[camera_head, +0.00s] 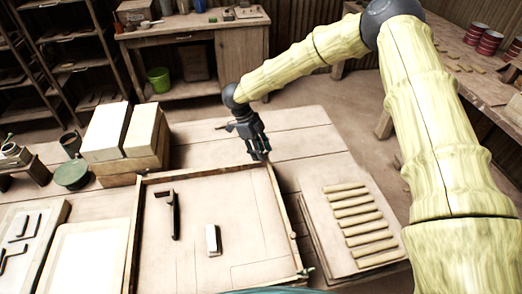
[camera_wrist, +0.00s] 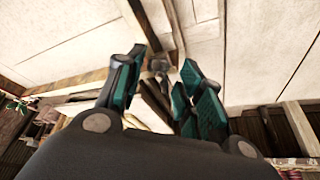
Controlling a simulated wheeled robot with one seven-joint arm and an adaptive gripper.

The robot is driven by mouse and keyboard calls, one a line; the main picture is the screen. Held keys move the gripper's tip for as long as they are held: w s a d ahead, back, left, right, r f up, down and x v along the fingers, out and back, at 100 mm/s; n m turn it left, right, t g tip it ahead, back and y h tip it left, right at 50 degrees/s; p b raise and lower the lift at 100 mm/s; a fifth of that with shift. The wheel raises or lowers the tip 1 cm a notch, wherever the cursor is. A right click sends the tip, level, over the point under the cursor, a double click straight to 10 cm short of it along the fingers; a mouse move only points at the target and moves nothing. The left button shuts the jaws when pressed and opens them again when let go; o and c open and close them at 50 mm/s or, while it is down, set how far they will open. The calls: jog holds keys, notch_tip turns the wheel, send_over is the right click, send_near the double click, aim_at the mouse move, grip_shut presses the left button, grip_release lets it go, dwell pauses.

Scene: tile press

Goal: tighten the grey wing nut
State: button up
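My gripper (camera_head: 261,153) is at the far right corner of the wooden frame (camera_head: 283,206) in the head view, pointing down. In the wrist view its teal-padded fingers are spread apart. A small greyish piece (camera_wrist: 158,66), probably the grey wing nut, shows between and just beyond the fingertips, by the wooden rails. I cannot make out its wings or whether a finger touches it. In the head view the gripper hides that corner. A greenish wing-shaped piece (camera_head: 305,273) sits at the frame's near right corner.
A dark-handled tool (camera_head: 174,215) and a pale block (camera_head: 212,240) lie inside the frame. A board of tan strips (camera_head: 322,236) lies to the right. Pale blocks (camera_head: 143,131) and a green round container (camera_head: 72,174) stand left. The tabletop behind the frame is clear.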

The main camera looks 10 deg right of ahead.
jog(key=v, duration=1.1)
jog(key=shift+r, duration=0.4)
jog(key=shift+w+a, duration=0.1)
